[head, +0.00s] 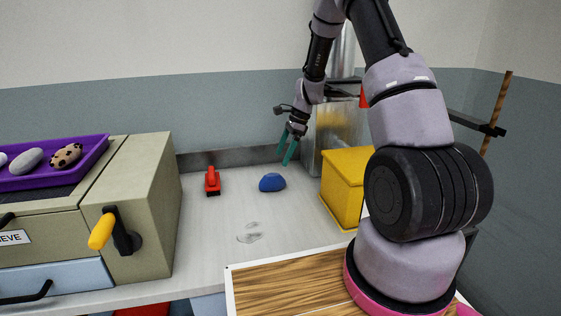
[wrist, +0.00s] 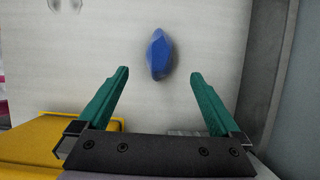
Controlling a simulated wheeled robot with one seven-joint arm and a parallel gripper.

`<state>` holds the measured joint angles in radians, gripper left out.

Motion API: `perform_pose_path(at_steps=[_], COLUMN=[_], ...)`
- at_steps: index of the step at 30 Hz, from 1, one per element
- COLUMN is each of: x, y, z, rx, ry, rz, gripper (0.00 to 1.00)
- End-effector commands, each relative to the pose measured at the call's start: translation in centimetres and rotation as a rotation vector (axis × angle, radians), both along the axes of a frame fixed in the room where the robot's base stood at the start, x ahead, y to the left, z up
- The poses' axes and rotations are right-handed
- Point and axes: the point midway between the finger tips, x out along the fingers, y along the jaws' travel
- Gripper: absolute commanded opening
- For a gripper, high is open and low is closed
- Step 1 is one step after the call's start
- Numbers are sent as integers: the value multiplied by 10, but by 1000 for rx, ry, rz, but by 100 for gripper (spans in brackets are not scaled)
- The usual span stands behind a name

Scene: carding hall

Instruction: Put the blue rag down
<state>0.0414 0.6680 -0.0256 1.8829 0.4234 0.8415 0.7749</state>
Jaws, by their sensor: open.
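The blue rag (head: 272,182) lies bunched in a small mound on the pale worktop, between the red brush and the yellow box. In the wrist view the rag (wrist: 159,54) is a narrow blue lump on the bare surface, beyond the fingertips and between their lines. My gripper (head: 288,150) is above the worktop, up and slightly right of the rag in the head view. Its green fingers are apart with nothing between them, as the wrist view (wrist: 160,75) also shows. The gripper is not touching the rag.
A red brush (head: 212,182) stands left of the rag. A yellow box (head: 343,187) and a metal container (head: 338,130) stand to the right. A beige machine (head: 140,205) with a purple tray (head: 92,150) is at left.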

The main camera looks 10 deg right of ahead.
Motion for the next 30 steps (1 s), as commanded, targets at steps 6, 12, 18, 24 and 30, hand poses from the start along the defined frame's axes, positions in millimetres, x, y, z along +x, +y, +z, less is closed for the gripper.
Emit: perform_pose_path(at_steps=[6, 12, 18, 24, 30], x=[-1, -15, -61, -122, -191], y=[-2, -1, -1, -2, -5], z=[11, 76, 173, 247, 297], rx=[-2, -27, -94, -187, -307], ry=[-11, -123, -313, -491, -655], rz=[11, 123, 333, 539, 736], gripper=[100, 100, 100, 100, 100])
